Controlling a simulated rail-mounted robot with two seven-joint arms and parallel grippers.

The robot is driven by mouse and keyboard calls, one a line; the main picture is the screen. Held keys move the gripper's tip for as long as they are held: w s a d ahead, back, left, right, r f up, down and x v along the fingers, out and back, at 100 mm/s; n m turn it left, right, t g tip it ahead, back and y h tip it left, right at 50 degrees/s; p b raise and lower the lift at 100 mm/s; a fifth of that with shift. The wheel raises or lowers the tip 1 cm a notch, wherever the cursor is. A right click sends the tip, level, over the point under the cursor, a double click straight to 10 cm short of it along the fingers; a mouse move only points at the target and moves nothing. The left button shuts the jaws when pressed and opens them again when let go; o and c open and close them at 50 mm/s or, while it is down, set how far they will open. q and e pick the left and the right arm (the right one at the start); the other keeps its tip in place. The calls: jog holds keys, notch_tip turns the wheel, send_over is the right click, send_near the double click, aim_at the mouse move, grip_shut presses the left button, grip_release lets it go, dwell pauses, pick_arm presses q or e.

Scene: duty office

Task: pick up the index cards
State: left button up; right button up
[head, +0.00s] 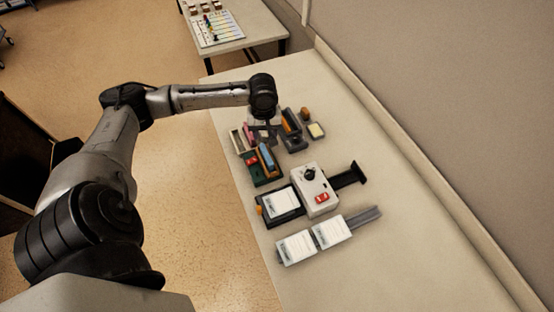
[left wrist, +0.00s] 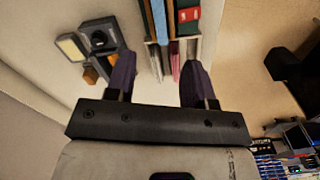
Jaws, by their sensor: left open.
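My left gripper (head: 264,128) points down above a group of organizers on the desk. In the left wrist view its two dark fingers (left wrist: 160,82) are apart with nothing held between them. Below them is a pale narrow holder (head: 237,141) with thin pink and white edges, perhaps index cards (left wrist: 174,66), standing in it. The gripper partly hides this holder in the head view. White printed cards also lie nearer: one on a dark tray (head: 284,202) and two on a grey rail (head: 331,232). I cannot tell which are the index cards. My right gripper is not in view.
A green tray (head: 264,180) with blue, orange and red items adjoins the pale holder. A dark holder (head: 294,143) and a small yellow pad (head: 316,130) stand to the right. A white device (head: 315,190) with a red switch is nearer. A wall bounds the desk's right side.

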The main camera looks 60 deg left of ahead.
aim_at(267, 154)
pick_arm(q)
notch_tip(267, 154, down, 14)
jog(key=n, duration=0.3)
jog(key=shift+d+n, duration=0.1)
jog(key=shift+n, duration=0.3)
dwell(0.4)
jog(key=shift+c, duration=0.2)
